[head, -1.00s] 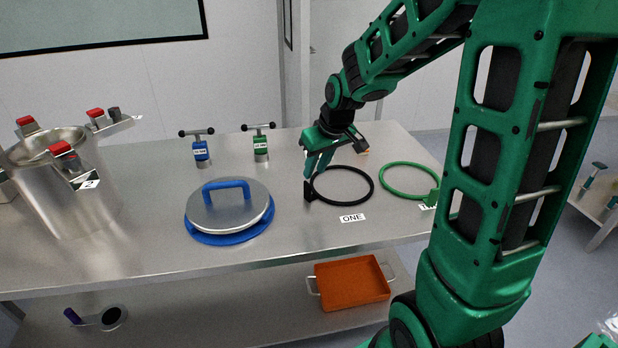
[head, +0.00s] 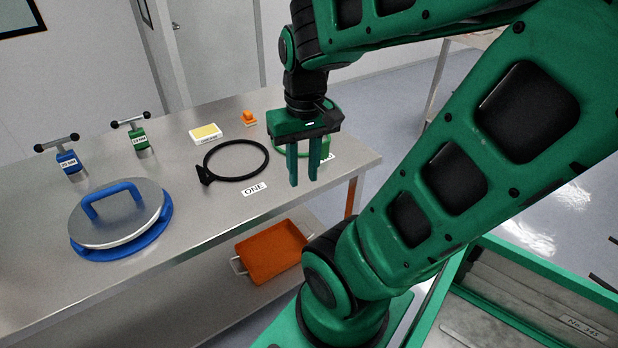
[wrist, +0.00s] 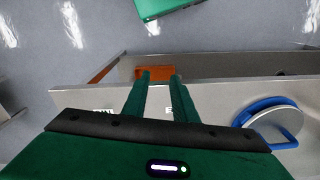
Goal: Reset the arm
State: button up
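My gripper (head: 303,182) hangs fingers-down over the right end of the steel table, in front of the green ring and to the right of the black ring (head: 236,178). In the wrist view its two green fingers (wrist: 160,76) are apart with nothing between them. The black ring lies flat on the table by the label ONE (head: 255,189). The green ring (head: 328,146) is mostly hidden behind my gripper.
A steel lid with blue handle (head: 121,214) sits at the left of the table (head: 190,226). Two T-handled tools, blue (head: 69,161) and green (head: 138,137), stand behind it. A yellow-topped box (head: 206,133) and orange piece (head: 248,118) lie farther back. An orange tray (head: 272,252) sits on the lower shelf.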

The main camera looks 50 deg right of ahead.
jog(key=s, duration=0.2)
jog(key=s+m, duration=0.1)
jog(key=shift+s+a+f+g, duration=0.1)
jog(key=shift+s+a+g, duration=0.15)
jog(key=shift+a+g, duration=0.05)
jog(key=shift+w+f, duration=0.25)
jog(key=shift+w, duration=0.35)
